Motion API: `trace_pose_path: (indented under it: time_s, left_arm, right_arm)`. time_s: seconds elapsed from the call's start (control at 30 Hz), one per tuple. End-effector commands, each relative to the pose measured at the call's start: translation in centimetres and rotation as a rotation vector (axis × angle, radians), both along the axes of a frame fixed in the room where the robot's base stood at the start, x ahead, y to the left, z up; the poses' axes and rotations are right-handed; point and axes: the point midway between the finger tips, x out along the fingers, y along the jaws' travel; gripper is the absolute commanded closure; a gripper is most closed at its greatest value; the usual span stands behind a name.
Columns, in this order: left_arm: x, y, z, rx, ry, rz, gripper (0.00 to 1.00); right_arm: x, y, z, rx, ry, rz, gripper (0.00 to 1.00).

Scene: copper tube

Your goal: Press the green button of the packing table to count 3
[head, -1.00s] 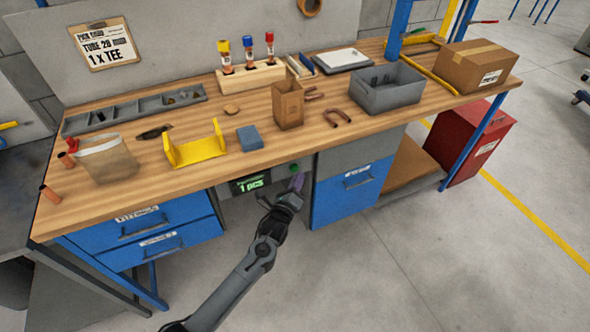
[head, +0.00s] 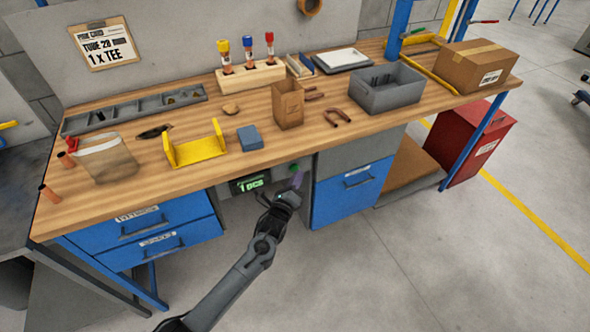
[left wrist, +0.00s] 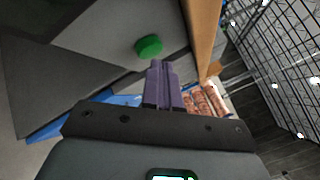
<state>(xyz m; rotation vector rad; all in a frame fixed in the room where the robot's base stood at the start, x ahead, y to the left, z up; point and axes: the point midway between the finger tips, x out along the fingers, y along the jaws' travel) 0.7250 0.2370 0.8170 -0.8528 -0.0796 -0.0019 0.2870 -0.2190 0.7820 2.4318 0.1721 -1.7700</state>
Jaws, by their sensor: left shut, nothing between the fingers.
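The green button (head: 294,168) sits on the grey panel under the front edge of the packing table (head: 230,171). It also shows in the left wrist view (left wrist: 148,46) as a round green cap. A small counter display (head: 250,184) left of the button reads 1 pcs. My left gripper (head: 297,180) is shut and empty, with its purple fingers just below the button in the head view. In the left wrist view the fingertips (left wrist: 158,64) lie close to the button; I cannot tell whether they touch it. My right gripper is not in view.
Blue drawers (head: 145,227) flank the panel on the left and a blue cabinet (head: 350,192) on the right. The floor in front is clear.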

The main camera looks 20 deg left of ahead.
Motion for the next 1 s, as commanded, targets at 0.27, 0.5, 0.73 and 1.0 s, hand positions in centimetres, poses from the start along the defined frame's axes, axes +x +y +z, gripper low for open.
trace_pose_path:
  time_s: [0.27,0.5,0.73,1.0]
  left_arm:
    - [0.1,0.09,-0.01,0.0,0.0,0.0,1.0]
    - [0.3,0.3,0.0,0.0,0.0,0.0,1.0]
    - [0.48,0.49,-0.01,0.0,0.0,0.0,1.0]
    - [0.69,0.75,-0.02,0.0,0.0,0.0,1.0]
  right_arm:
    - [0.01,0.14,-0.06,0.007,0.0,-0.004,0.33]
    - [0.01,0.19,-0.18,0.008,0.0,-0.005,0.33]
    - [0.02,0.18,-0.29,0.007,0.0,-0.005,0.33]
    - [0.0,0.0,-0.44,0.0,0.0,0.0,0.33]
